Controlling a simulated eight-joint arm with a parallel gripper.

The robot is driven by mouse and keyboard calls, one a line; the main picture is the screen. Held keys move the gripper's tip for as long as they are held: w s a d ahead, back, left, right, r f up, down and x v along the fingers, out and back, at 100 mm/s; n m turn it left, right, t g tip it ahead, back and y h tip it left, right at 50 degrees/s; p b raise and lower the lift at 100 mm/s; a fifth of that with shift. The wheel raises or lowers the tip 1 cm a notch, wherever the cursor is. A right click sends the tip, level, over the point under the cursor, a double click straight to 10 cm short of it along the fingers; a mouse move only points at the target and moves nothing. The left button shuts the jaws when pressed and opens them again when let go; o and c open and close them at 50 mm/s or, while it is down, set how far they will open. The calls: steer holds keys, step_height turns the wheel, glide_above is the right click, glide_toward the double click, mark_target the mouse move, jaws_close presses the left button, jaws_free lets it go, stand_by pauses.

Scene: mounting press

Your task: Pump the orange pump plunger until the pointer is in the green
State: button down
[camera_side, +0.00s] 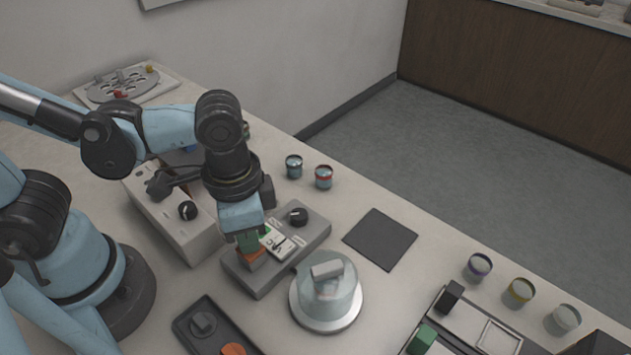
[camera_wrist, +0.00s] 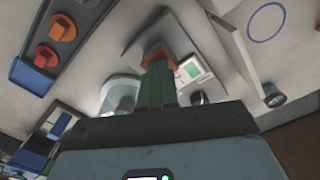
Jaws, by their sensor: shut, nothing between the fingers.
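The orange pump plunger (camera_side: 251,262) sits at the near left end of a grey pump base (camera_side: 300,262). My gripper (camera_side: 248,241), with green fingers, points down directly over the plunger, its tips at or just above the top. In the wrist view the shut fingers (camera_wrist: 158,72) overlap the orange plunger (camera_wrist: 152,50); I cannot tell whether they touch it. Nothing is held. A white gauge panel with a green patch (camera_side: 277,241) lies beside the plunger, partly behind my gripper; it also shows in the wrist view (camera_wrist: 191,70). Its pointer is too small to read.
A glass dome (camera_side: 327,293) on a round plate stands just right of the pump base. A black knob (camera_side: 298,216) rises from the base's far end. A grey box (camera_side: 172,217) with a lever stands left. A dark mat (camera_side: 380,239) lies behind right; a dark tray (camera_side: 213,332) lies in front.

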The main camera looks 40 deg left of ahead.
steer(key=shift+r, duration=1.5)
steer(key=shift+f, duration=0.1)
stand_by(1.3)
stand_by(0.5)
steer(key=shift+r, duration=0.5)
stand_by(1.3)
steer(key=shift+r, duration=2.5)
